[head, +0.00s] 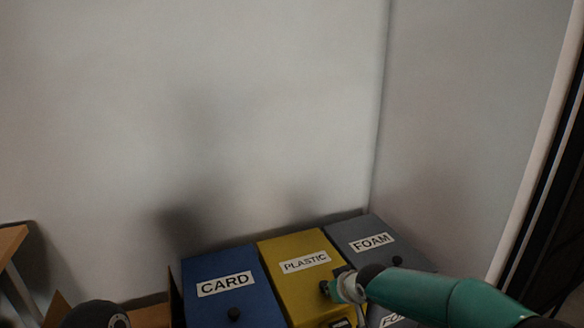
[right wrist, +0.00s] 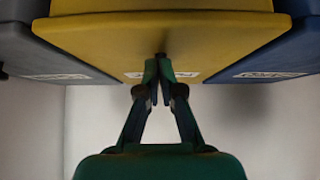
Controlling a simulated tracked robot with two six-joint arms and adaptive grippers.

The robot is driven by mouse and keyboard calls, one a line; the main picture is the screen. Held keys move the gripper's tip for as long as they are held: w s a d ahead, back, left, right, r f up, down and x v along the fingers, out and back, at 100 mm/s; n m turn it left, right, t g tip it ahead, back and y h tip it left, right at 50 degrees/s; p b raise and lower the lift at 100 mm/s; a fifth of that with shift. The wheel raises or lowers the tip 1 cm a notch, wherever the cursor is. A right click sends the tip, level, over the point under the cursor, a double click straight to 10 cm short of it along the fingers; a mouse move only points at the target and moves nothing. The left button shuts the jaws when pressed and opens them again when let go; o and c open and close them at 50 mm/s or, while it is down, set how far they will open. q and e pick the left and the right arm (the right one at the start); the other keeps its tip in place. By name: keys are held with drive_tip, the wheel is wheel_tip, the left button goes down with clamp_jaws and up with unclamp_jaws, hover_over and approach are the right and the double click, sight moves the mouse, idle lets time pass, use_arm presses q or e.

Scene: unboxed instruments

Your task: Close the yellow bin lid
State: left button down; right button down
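The yellow bin lid (head: 295,272), labelled PLASTIC, is the middle one of three lids in the head view. It appears lowered, sloping much like the lids beside it; whether it is fully seated cannot be told. In the right wrist view the yellow lid (right wrist: 105,42) fills the upper middle. My right gripper (head: 328,288) is at the lid's dark knob. In the right wrist view its fingertips (right wrist: 158,68) are close together at the knob (right wrist: 160,56) and appear shut on it. My left gripper is not in view.
The blue CARD lid (head: 225,287) is to the left and the grey FOAM lid (head: 367,238) to the right, both down. A wall (head: 250,110) rises behind the bins. A wooden table edge (head: 10,241) and an open cardboard box (head: 150,316) are at the left.

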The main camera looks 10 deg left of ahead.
drive_tip(key=shift+a, duration=0.5)
drive_tip(key=shift+r+p, duration=0.4)
drive_tip(key=shift+r, duration=0.05)
drive_tip(key=r, duration=0.1)
drive_tip(key=r+p, duration=0.2)
drive_tip(key=shift+d, duration=0.25)
drive_tip(key=s+d+r, duration=0.2)
drive_tip(key=s+d, duration=0.3)
drive_tip(key=s, duration=0.4)
drive_tip(key=s+d+f+m+g, duration=0.1)
drive_tip(key=s+d+f+g, duration=0.15)
drive_tip(key=f, duration=0.45)
drive_tip(key=s+d+f+m+g, duration=0.1)
drive_tip(key=s+f, duration=0.3)
drive_tip(key=f, duration=0.3)
drive_tip(key=s+d+f+m+g, duration=0.1)
drive_tip(key=s+d+f, duration=0.15)
drive_tip(key=f, duration=0.35)
drive_tip(key=s+a+f+m+g, duration=0.1)
drive_tip(key=s+f+m, duration=0.3)
drive_tip(key=s, duration=0.5)
drive_tip(key=s+f+m+g, duration=0.1)
drive_tip(key=s+f+g, duration=0.1)
drive_tip(key=s+f, duration=0.6)
wheel_tip(320, 180, up, 39)
drive_tip(key=p, duration=3.6)
drive_tip(key=shift+s+t+p, duration=0.2)
drive_tip(key=shift+t+p, duration=0.15)
